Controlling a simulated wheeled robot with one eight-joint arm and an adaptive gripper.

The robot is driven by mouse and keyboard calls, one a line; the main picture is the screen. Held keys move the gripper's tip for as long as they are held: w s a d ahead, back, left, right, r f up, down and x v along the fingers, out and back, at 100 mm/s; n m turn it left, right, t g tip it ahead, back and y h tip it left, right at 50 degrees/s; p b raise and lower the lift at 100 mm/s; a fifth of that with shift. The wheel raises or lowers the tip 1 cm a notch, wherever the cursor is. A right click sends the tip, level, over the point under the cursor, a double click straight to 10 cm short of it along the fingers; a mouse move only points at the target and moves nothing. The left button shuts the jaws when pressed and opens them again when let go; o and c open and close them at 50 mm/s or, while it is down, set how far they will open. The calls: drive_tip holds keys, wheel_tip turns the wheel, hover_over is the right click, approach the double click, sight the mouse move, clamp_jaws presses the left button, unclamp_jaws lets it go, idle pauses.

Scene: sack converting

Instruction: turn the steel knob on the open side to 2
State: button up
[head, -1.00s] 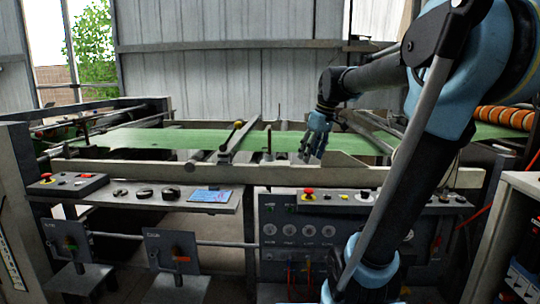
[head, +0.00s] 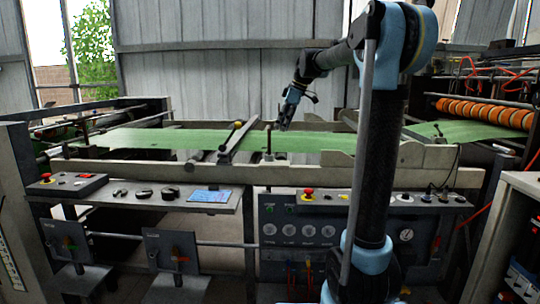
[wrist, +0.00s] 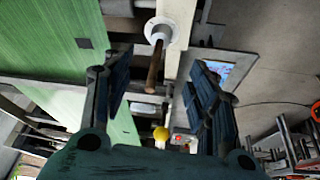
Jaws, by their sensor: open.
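My gripper (head: 286,117) is open and empty above the green web (head: 330,141) in the middle of the machine. In the wrist view its two fingers (wrist: 160,66) are spread apart. Between and beyond them is a brown-handled lever (wrist: 154,66) on a round pale base (wrist: 162,30); no contact shows. I cannot tell for certain which control is the steel knob. Small knobs (head: 405,198) sit on the right front panel, and dark knobs (head: 144,193) sit on the left shelf. Their scale marks are too small to read.
A red emergency button (head: 308,192) tops the grey front panel. Two lower lever boxes (head: 171,250) stand at left. A yellow-tipped lever (head: 237,124) rises from a crossbar. The orange-banded roller (head: 484,112) is at right. My arm hides part of the front panel.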

sight(270, 154)
drive_tip(key=x, duration=1.4)
drive_tip(key=shift+f, duration=0.25)
